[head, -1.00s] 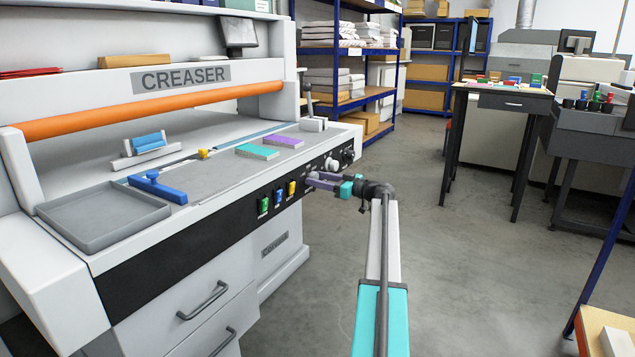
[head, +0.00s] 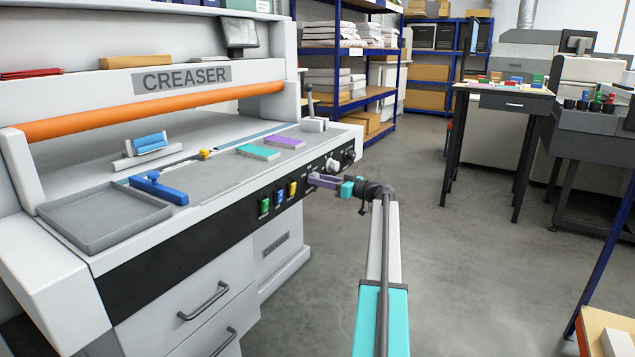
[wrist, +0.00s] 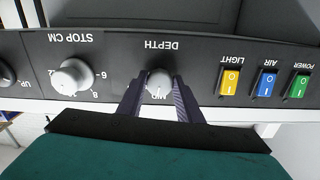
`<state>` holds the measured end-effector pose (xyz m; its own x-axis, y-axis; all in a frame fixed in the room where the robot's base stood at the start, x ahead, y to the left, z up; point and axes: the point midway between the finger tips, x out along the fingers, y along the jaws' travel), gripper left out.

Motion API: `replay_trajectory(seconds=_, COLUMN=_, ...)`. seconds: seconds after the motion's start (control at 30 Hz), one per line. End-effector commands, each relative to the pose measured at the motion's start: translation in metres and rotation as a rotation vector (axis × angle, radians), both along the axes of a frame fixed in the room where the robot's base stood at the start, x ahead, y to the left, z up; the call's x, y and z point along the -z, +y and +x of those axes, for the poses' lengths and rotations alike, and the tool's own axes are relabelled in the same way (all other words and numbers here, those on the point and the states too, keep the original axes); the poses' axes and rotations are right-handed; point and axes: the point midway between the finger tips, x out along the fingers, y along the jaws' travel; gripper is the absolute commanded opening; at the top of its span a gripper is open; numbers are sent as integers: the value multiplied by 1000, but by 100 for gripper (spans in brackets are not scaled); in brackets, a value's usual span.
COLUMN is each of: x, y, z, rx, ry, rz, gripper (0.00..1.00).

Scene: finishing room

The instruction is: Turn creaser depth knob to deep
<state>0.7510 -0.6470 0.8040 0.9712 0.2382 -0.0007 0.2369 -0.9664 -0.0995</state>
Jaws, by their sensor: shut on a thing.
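The creaser's depth knob (wrist: 159,83) is a small light-grey round knob under the upside-down word DEPTH in the wrist view. My gripper (wrist: 158,88) has its two purple fingers on either side of the knob and is shut on it. Part of a MID label shows between the fingers; the other scale marks are hidden, and I cannot tell the pointer's exact direction. In the head view my gripper (head: 312,179) reaches the creaser's black front panel from the right, and its fingers hide the knob.
The stop knob (wrist: 73,77) sits beside the depth knob on the panel. Yellow (wrist: 230,81), blue (wrist: 265,84) and green (wrist: 298,86) switches are on the other side. The grey floor right of the creaser (head: 450,260) is clear.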

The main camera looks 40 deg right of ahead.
Motion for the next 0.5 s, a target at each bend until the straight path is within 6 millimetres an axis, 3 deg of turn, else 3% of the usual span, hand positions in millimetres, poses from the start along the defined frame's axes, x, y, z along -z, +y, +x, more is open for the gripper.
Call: replay_trajectory(seconds=0.5, x=-3, y=3, z=0, rx=-4, ry=99, rz=407, gripper=10)
